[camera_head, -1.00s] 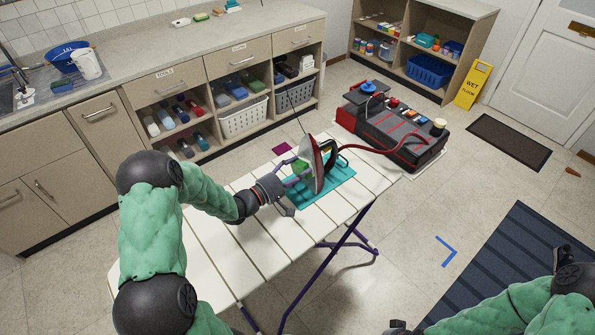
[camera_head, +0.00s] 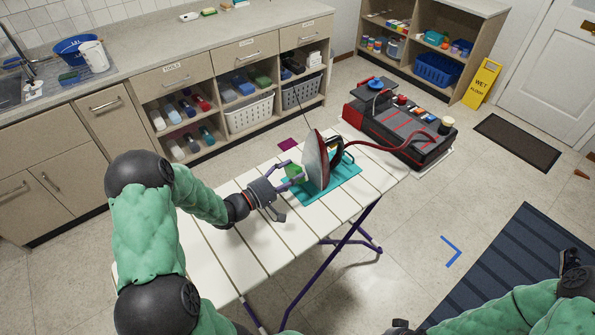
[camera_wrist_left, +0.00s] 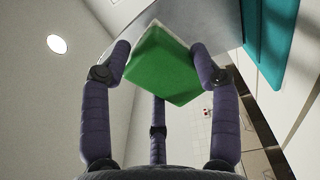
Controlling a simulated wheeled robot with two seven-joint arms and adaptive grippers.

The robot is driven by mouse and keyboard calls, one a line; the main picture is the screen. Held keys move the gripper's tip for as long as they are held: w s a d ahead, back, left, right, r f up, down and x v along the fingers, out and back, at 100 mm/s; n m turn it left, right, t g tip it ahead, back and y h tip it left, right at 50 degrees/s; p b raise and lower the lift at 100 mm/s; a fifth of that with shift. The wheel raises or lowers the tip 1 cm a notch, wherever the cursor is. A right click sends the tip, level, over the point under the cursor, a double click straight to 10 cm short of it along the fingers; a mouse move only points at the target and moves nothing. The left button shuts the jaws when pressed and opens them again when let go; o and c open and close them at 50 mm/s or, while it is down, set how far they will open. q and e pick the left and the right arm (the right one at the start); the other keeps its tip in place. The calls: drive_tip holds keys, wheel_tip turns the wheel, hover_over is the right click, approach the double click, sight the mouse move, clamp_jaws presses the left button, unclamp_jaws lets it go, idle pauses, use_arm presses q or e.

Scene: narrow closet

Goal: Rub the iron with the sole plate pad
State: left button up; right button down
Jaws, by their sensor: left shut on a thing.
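The iron (camera_head: 316,160) stands upright on its heel on a teal mat (camera_head: 338,189) on the ironing board, its pale sole plate facing my left gripper (camera_head: 290,175). That gripper is shut on the green sole plate pad (camera_head: 294,171), just left of the sole plate. In the left wrist view, the fingers hold the green pad (camera_wrist_left: 161,66) by its sides. The grey sole plate (camera_wrist_left: 205,18) shows behind the pad. I cannot tell whether pad and plate touch. The right arm is at bottom right, with its fingers not visible.
The white slatted ironing board (camera_head: 240,245) has bare space left of the mat. A red hose runs from the iron to the black and red station (camera_head: 400,132) behind it. Counter cabinets (camera_head: 55,205) line the back left. A yellow wet-floor sign (camera_head: 482,82) stands at right.

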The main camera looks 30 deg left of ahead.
use_arm(q)
drive_tip(key=shift+s+a, duration=0.2)
drive_tip(key=shift+s, duration=0.4)
drive_tip(key=shift+v, duration=1.5)
